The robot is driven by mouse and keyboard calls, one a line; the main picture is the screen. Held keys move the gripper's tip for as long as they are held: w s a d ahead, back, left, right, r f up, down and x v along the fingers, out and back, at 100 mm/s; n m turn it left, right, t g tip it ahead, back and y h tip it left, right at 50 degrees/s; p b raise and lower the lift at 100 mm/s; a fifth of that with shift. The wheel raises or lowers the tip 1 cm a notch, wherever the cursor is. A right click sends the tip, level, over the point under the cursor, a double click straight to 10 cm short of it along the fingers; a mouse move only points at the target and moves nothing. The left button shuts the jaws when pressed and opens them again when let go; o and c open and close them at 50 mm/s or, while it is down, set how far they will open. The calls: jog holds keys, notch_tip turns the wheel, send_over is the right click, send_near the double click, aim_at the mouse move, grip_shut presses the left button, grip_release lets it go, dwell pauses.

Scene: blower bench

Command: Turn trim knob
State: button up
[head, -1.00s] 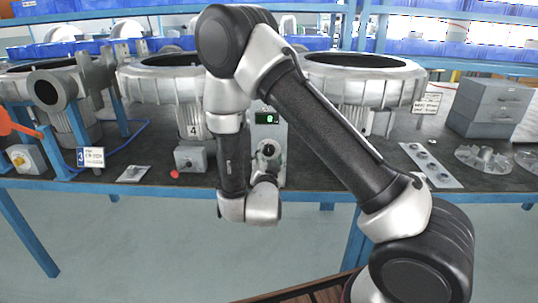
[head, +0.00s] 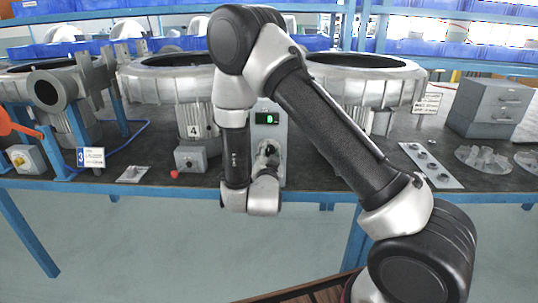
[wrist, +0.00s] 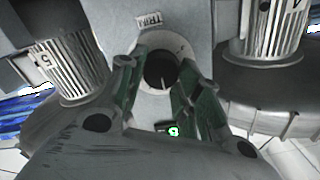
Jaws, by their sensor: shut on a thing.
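The trim knob (wrist: 161,66) is a dark round knob with a pale pointer line, on a grey panel beside a TRIM label (wrist: 150,20) in the wrist view. My gripper (wrist: 157,76) has its green-padded fingers on either side of the knob and is shut on it. In the head view, my gripper (head: 268,157) is at the front of the upright grey control box (head: 270,134), and the knob is mostly hidden there. A small green-lit display (head: 267,118) sits above it; its digit is too small to read surely.
Large grey blower housings (head: 168,82) stand behind and beside the box.

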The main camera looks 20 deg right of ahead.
jog(key=shift+n, duration=0.3)
jog(key=n, duration=0.3)
jog(key=shift+n, duration=0.3)
jog(key=n, duration=0.3)
jog(key=shift+a+n, duration=0.1)
jog(key=shift+n, duration=0.2)
jog(key=n, duration=0.4)
jog(key=shift+a+f+n, duration=0.1)
jog(key=shift+n, duration=1.9)
jog(key=o, duration=1)
jog(key=shift+o, duration=0.2)
